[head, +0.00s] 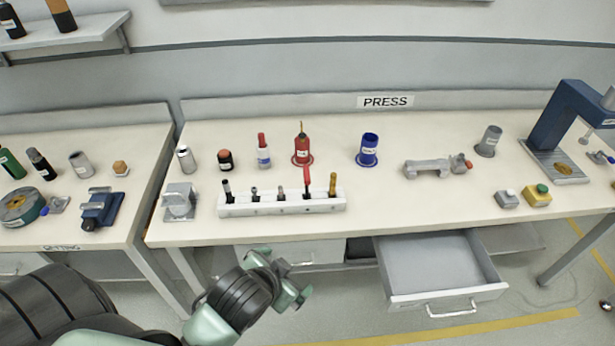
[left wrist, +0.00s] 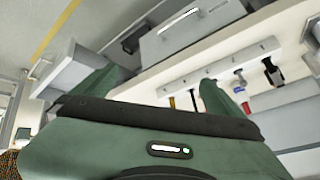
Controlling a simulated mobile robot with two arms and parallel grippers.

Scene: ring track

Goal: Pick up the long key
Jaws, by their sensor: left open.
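My left gripper (head: 287,277) is open and empty, in front of the table edge and lower than the rack. In the left wrist view the two green fingers of my left gripper (left wrist: 160,88) stand apart, and the right finger partly covers the rack (left wrist: 262,48). My right gripper is out of view.
An empty open drawer (head: 438,263) juts out under the table, right of my left gripper. A red holder (head: 302,150), a blue cup (head: 369,149) and several bottles stand behind the rack. A grey clamp (head: 180,201) is left of it. The blue press (head: 570,125) stands far right.

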